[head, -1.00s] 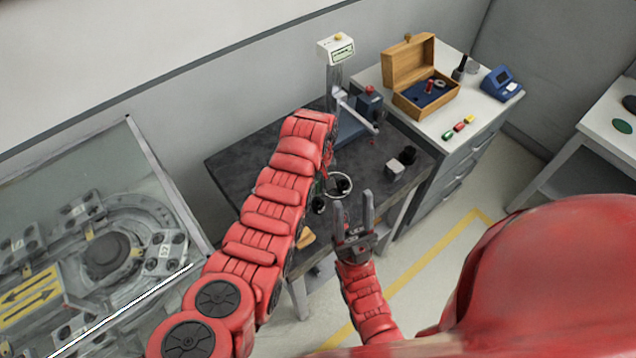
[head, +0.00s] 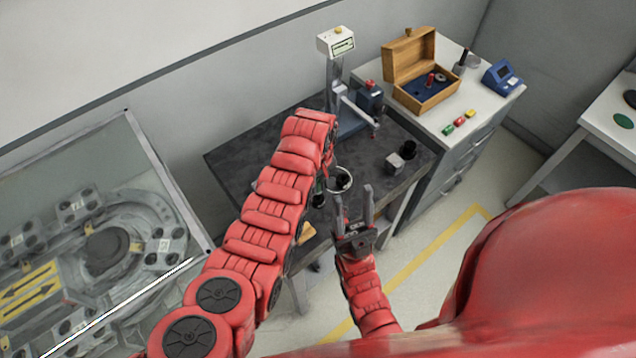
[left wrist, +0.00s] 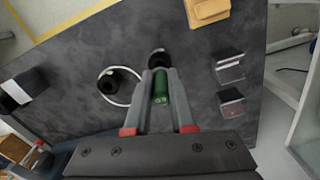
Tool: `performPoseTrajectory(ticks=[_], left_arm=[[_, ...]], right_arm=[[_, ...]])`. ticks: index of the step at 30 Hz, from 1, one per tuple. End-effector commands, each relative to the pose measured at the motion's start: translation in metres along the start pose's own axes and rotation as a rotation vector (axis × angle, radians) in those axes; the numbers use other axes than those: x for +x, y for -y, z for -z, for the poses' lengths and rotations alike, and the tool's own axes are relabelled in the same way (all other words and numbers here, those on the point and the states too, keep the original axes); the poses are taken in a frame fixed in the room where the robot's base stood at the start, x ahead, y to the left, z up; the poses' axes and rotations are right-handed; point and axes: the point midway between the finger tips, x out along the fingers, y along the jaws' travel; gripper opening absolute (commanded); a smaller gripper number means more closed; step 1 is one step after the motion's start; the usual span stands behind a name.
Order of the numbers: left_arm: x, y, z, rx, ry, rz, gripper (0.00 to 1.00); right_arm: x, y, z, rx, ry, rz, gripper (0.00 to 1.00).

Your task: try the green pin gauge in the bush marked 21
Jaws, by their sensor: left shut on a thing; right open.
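My left gripper (left wrist: 160,80) is shut on the green pin gauge (left wrist: 160,90), which sits upright-looking between its fingers in the left wrist view. A black bush (left wrist: 157,57) lies just beyond the fingertips; I cannot tell whether the pin touches it. A second black bush (left wrist: 112,84) stands inside a white ring to the left; in the head view it shows beside my left arm (head: 341,181). No number is legible on either bush. In the head view my left fingers are mostly hidden by my arm. My right gripper (head: 355,212) is open and empty before the table's front edge.
A white cabinet at right holds an open wooden box (head: 425,85) and small coloured pieces (head: 460,121).

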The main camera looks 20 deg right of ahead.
Motion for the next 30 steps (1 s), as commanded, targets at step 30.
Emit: performPoseTrajectory(ticks=[30], left_arm=[[-0.0003, -0.0003, -0.0006, 0.000, -0.002, -0.001, 0.00]], right_arm=[[-0.0036, 0.0002, -0.0006, 0.000, 0.000, 0.000, 0.50]])
